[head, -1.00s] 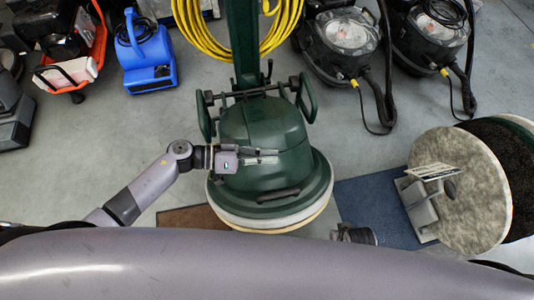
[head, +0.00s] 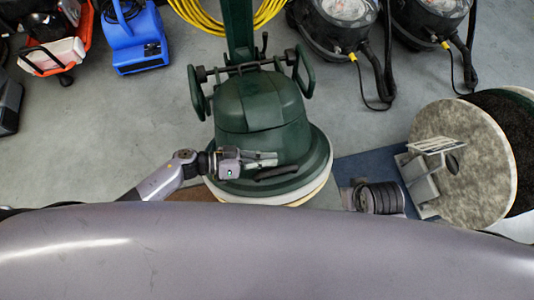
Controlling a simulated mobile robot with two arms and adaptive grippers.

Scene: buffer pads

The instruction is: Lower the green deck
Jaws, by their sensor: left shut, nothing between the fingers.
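The green deck (head: 300,172) is the low round skirt of a floor machine, under its green motor housing (head: 262,105). A pale pad rim (head: 312,188) shows beneath its front and right edge. A dark bar-like grip (head: 277,173) sits on the deck's front. My left gripper (head: 276,159) comes in from the left with its fingers pointing right, just above that grip in the picture. It is shut and empty; I cannot tell whether it touches the deck.
A blue mat (head: 365,168) and a grey stand (head: 420,187) with large round pads (head: 465,160) lie to the right. A blue blower (head: 133,38) and black vacuums stand behind.

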